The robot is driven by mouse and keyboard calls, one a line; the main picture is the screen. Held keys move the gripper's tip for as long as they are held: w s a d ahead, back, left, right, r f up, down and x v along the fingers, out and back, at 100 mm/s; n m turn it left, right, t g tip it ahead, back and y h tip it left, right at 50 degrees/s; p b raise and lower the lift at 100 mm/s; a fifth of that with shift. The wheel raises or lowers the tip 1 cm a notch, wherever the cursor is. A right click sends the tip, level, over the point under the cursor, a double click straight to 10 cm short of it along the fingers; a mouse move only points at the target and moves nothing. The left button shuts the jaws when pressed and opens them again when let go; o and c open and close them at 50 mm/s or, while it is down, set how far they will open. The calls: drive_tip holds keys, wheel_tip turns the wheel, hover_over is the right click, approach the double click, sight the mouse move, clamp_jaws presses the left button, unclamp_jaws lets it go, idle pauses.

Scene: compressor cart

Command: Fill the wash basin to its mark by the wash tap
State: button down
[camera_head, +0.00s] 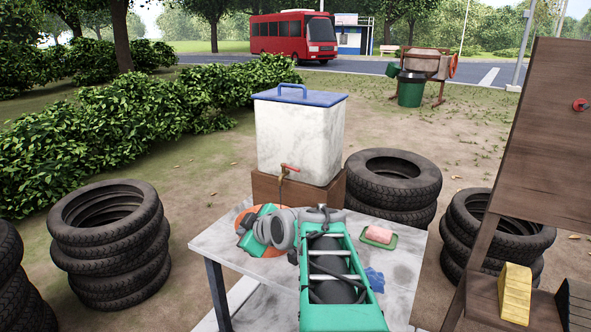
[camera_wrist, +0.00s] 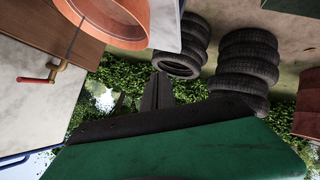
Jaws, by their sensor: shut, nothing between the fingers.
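The orange wash basin (camera_head: 272,253) sits on the grey table, largely hidden by my arm. Its side and rim also show in the wrist view (camera_wrist: 138,38). The wash tap (camera_head: 282,174), with a red lever, is low on the front of a white tank above the basin. The tap is also in the wrist view (camera_wrist: 58,72). A thin line runs from its spout towards the basin; it looks like a stream. I cannot make out the water level or the mark. My gripper (camera_head: 242,231) is over the basin's left part, its fingers (camera_wrist: 158,92) shut and empty, apart from the lever.
The white tank (camera_head: 298,135) with a blue lid stands on a brown block behind the table. A pink soap (camera_head: 380,234) on a green dish and a blue cloth (camera_head: 375,279) lie right on the table (camera_head: 212,237). Tyre stacks (camera_head: 108,240) and a wooden board (camera_head: 550,130) flank it.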

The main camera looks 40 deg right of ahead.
sight(295, 170)
drive_tip(key=s+d+r+n+t+h, duration=0.1)
drive_tip(key=d+r+t+h, duration=0.1)
drive_tip(key=d+r, duration=0.45)
drive_tip(key=s+d+r+n+t+h, duration=0.15)
drive_tip(key=d+r, duration=0.25)
drive_tip(key=d, duration=0.6)
drive_tip(key=shift+t, duration=0.45)
drive_tip(key=w+d+f+p, duration=0.1)
drive_tip(key=w, duration=0.2)
drive_tip(key=w+d+f+p, duration=0.1)
drive_tip(key=w+d, duration=0.1)
drive_tip(key=w+d+f+p, duration=0.1)
drive_tip(key=w+d, duration=0.1)
drive_tip(key=w, duration=0.1)
drive_tip(key=shift+w+d, duration=0.25)
drive_tip(key=shift+w, duration=0.1)
drive_tip(key=shift+d+f, duration=0.15)
